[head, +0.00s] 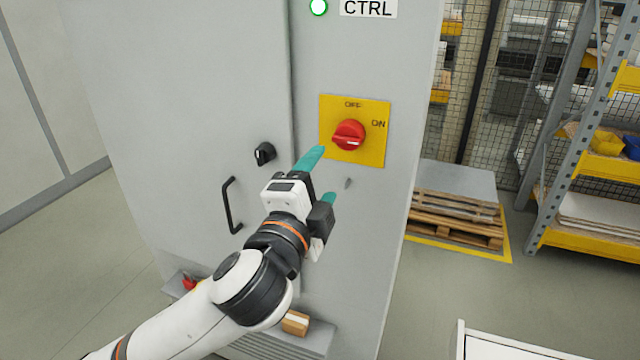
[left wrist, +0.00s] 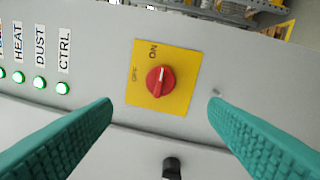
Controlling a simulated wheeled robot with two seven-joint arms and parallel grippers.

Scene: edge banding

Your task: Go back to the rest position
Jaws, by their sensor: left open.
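My left gripper (head: 326,175) is in front of a grey control cabinet (head: 200,90), with teal fingers spread apart and nothing between them. It is just below and left of a red rotary knob (head: 349,135) on a yellow plate marked OFF and ON. In the left wrist view the knob (left wrist: 160,81) stands ahead, beyond the open fingers (left wrist: 160,112), and appears clear of them. The knob's white line points toward the ON side. My right gripper is in neither view.
The cabinet has a black handle (head: 231,206), a small black switch (head: 264,153) and a lit green lamp (head: 318,7) by the CTRL label. Pallets (head: 455,220) and a yellow-grey shelf (head: 590,130) stand at right. A white-edged surface (head: 500,345) is at lower right. Open floor lies between.

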